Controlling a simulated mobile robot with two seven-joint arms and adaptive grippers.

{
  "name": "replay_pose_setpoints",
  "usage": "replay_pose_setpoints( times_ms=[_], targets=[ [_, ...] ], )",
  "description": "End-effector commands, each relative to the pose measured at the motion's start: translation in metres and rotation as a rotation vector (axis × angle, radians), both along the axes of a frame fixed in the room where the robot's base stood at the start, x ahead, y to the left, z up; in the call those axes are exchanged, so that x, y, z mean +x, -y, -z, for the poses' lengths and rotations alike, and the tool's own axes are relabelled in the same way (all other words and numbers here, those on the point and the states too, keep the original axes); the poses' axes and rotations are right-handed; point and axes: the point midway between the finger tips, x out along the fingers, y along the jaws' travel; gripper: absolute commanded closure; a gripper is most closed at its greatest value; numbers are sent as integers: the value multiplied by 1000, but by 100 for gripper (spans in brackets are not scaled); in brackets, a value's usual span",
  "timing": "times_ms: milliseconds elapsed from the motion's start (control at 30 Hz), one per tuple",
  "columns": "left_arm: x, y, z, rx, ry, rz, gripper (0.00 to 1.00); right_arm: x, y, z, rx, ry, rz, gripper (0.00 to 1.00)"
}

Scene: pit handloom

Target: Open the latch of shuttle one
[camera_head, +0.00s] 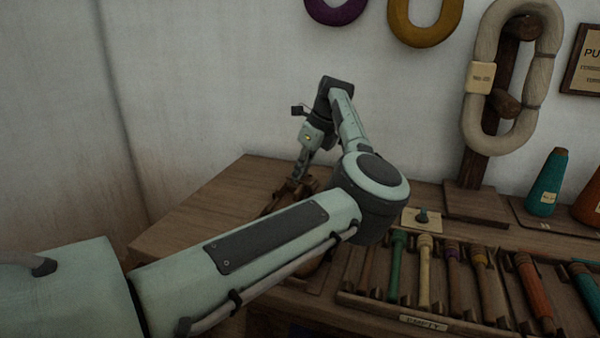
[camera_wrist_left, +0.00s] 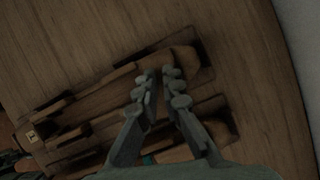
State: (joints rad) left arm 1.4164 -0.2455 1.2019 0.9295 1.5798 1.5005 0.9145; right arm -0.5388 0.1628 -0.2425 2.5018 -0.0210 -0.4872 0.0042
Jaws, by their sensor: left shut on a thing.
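Two wooden shuttles lie side by side on the table; in the left wrist view the upper one (camera_wrist_left: 192,63) runs diagonally and the lower one (camera_wrist_left: 218,130) lies nearer my wrist. I cannot read which is shuttle one. My left gripper (camera_head: 297,184) is low over the shuttles at the table's back left. In the left wrist view, its fingertips (camera_wrist_left: 160,72) are close together at the upper shuttle, shut on a small part there. The latch itself is hidden by the fingers. In the head view my forearm hides most of the shuttles. My right gripper is not in view.
A rack (camera_head: 425,322) of colored bobbins stands right of my arm. A large yarn hank (camera_head: 482,120) hangs on a stand. The table (camera_head: 190,220) is bare at its left.

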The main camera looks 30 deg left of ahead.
Motion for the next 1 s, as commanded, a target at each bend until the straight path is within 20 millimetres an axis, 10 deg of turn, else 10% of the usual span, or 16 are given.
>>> replay_pose_setpoints(
  times_ms=[267,633,1000],
  targets=[
    [0,0,0,0,1,1,72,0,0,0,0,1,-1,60],
    [1,2,-4,0,1,2,72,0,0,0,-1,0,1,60],
    [0,22,-54,1,3,2,72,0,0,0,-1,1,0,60]
  ],
)
